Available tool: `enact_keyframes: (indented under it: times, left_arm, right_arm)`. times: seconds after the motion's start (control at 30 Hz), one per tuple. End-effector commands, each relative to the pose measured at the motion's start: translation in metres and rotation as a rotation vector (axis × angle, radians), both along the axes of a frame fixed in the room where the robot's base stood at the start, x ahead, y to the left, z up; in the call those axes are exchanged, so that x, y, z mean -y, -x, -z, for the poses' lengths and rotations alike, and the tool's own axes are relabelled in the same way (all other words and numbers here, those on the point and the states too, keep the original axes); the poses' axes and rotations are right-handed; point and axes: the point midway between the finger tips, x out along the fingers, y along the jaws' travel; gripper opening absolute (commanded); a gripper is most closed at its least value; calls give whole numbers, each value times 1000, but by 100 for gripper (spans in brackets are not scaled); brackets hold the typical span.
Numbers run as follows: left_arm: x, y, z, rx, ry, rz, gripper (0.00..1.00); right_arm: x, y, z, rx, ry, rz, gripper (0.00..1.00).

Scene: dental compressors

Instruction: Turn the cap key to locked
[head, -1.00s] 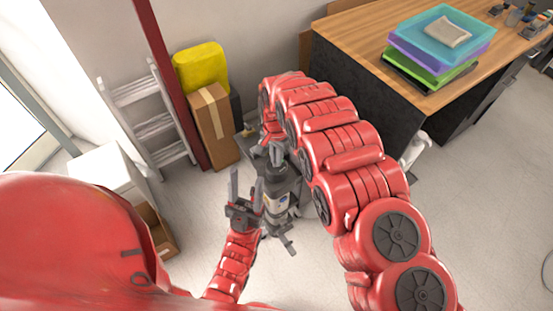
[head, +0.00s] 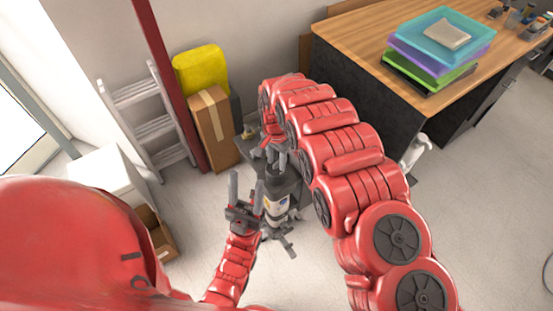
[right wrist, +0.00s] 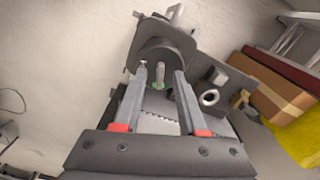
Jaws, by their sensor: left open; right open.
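The dark grey compressor (head: 278,205) with a pale label stands on the floor, partly hidden by my arms in the head view. In the right wrist view its dark round top (right wrist: 166,55) shows, with a small light-grey upright key (right wrist: 161,76) and a green mark at its base. My right gripper (right wrist: 160,72) is open, with one finger on each side of the key. Gaps show between the key and both fingers; contact cannot be told. In the head view my left gripper (head: 246,190) is open and empty, in front of and left of the compressor.
A grey plate with a round metal fitting (right wrist: 209,97) lies right of the fingers. A cardboard box (head: 213,125), yellow case (head: 201,70), red post and ladder (head: 150,125) stand at the wall. A wooden-topped bench (head: 365,40) with stacked trays is at right.

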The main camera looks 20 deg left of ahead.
Motion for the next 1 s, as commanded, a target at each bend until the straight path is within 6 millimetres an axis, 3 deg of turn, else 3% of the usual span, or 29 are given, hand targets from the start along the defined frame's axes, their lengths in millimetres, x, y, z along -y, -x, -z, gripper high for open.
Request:
enact_keyframes:
  times: [0.17,0.37,0.47,0.5,0.8,1.0]
  left_arm:
    - [0,0,2,0,0,0,50]
    - [0,0,9,0,0,0,50]
    - [0,0,-8,0,0,0,50]
    - [0,0,-23,0,0,0,50]
    - [0,0,-85,0,0,0,50]
    - [0,0,-109,0,0,0,50]
  right_arm:
    - [0,0,-4,0,0,0,41]
    - [0,-1,-33,3,-2,0,41]
    - [0,-1,-68,3,-1,0,41]
    - [0,-1,-82,1,0,0,41]
    - [0,-1,-142,0,0,0,41]
    - [0,-1,-167,0,0,1,41]
